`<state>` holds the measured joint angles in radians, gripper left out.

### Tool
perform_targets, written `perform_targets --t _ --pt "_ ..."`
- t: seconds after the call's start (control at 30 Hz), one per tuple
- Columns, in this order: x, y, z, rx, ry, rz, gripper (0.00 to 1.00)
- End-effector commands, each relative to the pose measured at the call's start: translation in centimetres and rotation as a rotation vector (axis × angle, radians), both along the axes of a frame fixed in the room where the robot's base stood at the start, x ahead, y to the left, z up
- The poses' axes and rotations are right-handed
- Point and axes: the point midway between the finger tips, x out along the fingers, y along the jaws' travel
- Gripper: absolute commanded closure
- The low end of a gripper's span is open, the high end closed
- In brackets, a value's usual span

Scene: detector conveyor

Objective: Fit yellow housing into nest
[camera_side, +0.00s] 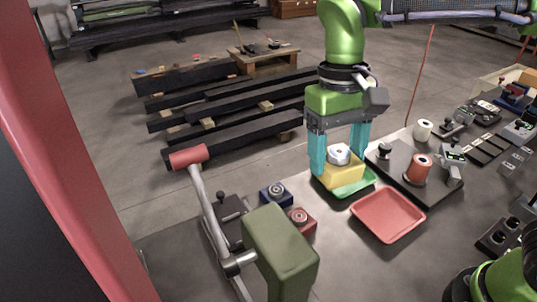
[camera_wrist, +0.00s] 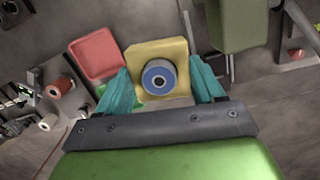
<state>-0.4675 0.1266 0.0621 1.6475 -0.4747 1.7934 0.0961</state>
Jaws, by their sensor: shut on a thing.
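The yellow housing (camera_side: 342,174) is a block with a round white and grey part on top. My gripper (camera_side: 338,161) is shut on it, one teal finger on each side. In the wrist view the housing (camera_wrist: 139,57) sits between the fingertips, its round part showing a blue ring and dark centre. The housing is at the green tray (camera_side: 359,187); I cannot tell whether it touches it. A dark fixture (camera_side: 229,207) with a knob stands left of a blue housing (camera_side: 270,198) and a red housing (camera_side: 304,226). I cannot tell which fixture is the nest.
An empty red tray (camera_side: 388,216) lies right of the green tray. A dark plate (camera_side: 400,170) with an orange roll (camera_side: 417,170) and a clamp is behind it. A post with a green box (camera_side: 281,245) and a red-ended arm (camera_side: 188,156) rises in front, left of my gripper.

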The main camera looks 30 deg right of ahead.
Motion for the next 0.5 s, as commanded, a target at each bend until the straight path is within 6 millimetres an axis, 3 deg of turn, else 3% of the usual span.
perform_targets --t 0.27,0.5 --pt "3.4 2.9 0.4 0.003 -0.001 -0.309 0.78" --pt "7.7 6.9 0.5 0.004 -0.001 -0.751 0.78"
